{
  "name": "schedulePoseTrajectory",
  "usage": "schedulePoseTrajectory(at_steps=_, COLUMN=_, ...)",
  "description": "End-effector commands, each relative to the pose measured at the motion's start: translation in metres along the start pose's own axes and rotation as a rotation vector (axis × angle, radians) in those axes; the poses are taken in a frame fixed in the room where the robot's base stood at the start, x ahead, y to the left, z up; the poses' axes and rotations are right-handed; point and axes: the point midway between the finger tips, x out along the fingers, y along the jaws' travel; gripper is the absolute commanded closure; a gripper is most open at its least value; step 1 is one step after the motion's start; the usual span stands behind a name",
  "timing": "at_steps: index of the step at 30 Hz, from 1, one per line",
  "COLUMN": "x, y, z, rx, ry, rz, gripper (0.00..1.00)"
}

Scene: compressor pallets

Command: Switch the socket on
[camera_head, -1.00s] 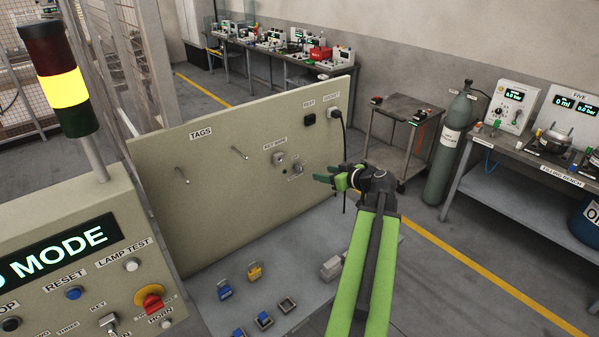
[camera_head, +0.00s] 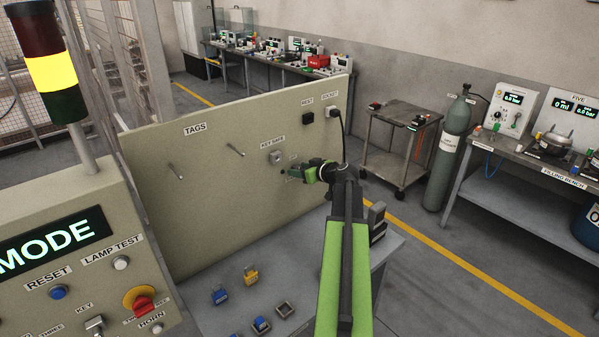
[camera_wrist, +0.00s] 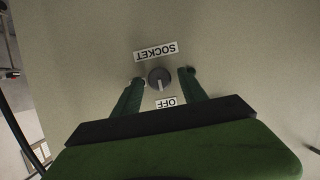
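The socket switch is a round grey rotary knob (camera_wrist: 159,78) with a pale pointer bar, on the beige panel. In the wrist view it sits between a SOCKET label (camera_wrist: 156,51) and an OFF label (camera_wrist: 166,103), both upside down; the pointer bar lies towards OFF. My gripper (camera_wrist: 162,77) is open, one finger on each side of the knob, with small gaps visible. In the head view my gripper (camera_head: 284,173) is at the panel and largely hides the knob. A black socket (camera_head: 331,113) with a plugged-in cable is at the panel's upper right.
The key safe (camera_head: 276,157) sits just up and left of my gripper. Hooks under TAGS are farther left. Padlocks (camera_head: 250,275) lie on the grey shelf (camera_head: 205,313) below. The control console with a lit yellow lamp (camera_head: 50,73) stands at the left.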

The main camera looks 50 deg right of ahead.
Motion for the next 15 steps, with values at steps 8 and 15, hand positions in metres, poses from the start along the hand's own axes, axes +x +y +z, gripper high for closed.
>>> schedulePoseTrajectory(at_steps=8, x=0.0001, y=-0.0004, z=0.0, rx=0.0, ry=0.0, rz=-0.001, gripper=0.88)
schedulePoseTrajectory(at_steps=15, x=-0.0001, y=-0.0037, z=0.0001, rx=0.0, ry=0.0, rz=-0.002, gripper=1.0)
